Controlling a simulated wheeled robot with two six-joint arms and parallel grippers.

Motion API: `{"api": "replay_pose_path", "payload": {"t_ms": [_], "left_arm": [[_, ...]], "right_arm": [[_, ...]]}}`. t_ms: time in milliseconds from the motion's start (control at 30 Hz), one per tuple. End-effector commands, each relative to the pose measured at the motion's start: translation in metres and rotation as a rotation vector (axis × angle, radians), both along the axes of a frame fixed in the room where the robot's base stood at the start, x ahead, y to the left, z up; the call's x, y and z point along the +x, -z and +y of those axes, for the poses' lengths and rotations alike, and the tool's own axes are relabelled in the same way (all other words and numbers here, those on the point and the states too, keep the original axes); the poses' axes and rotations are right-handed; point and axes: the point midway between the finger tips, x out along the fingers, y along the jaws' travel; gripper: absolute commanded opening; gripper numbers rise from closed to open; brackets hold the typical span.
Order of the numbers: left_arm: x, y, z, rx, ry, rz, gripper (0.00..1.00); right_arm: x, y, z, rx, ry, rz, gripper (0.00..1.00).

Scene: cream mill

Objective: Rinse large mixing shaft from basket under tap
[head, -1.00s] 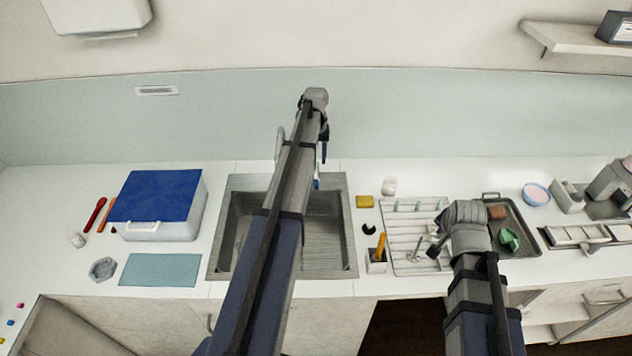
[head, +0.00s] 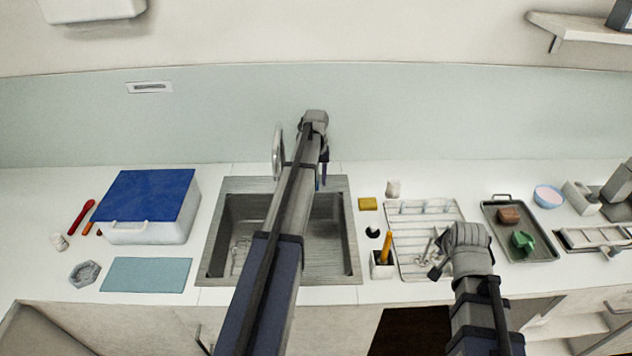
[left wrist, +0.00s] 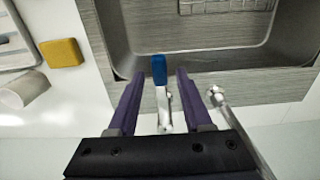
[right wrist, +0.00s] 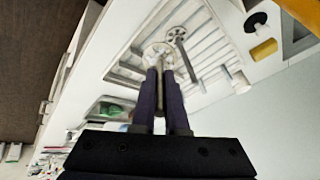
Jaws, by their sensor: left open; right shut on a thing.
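My right gripper (right wrist: 160,72) is shut on a pale, round-ended piece (right wrist: 157,52), seemingly a mixing shaft, over the white slatted rack (head: 408,215). The right wrist hides most of it in the head view. Another metal shaft with a round end (right wrist: 178,36) lies at the rack beside it. My left gripper (left wrist: 157,76) is open, its fingers on either side of the tap's blue-tipped lever (left wrist: 159,70), without visible contact. The silver tap spout (head: 278,152) stands left of the left arm.
A tray (head: 518,250) with a brown block and a green item lies right of the rack. A yellow sponge (head: 368,204) and a holder with a yellow-handled tool (head: 383,258) sit between sink and rack. A blue-lidded box (head: 150,200) stands left of the sink.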

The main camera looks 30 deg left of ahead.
Motion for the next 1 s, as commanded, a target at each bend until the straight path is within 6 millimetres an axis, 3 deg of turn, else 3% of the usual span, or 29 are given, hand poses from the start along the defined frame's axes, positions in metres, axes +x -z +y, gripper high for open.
{"api": "replay_pose_path", "payload": {"t_ms": [67, 500, 1000], "left_arm": [[0.0, -0.0005, 0.0, 0.0, 0.0, 0.0, 0.5], [0.0, -0.0004, 0.0, 0.0, 0.0, 0.0, 0.02], [0.0, -0.0004, 0.0, 0.0, 0.0, 0.0, 0.0]], "right_arm": [[0.0, -0.0006, 0.0, 0.0, 0.0, 0.0, 0.0], [0.0001, -0.0005, 0.0, 0.0, 0.0, 0.0, 0.0], [0.0, -0.0005, 0.0, 0.0, 0.0, 0.0, 0.0]]}}
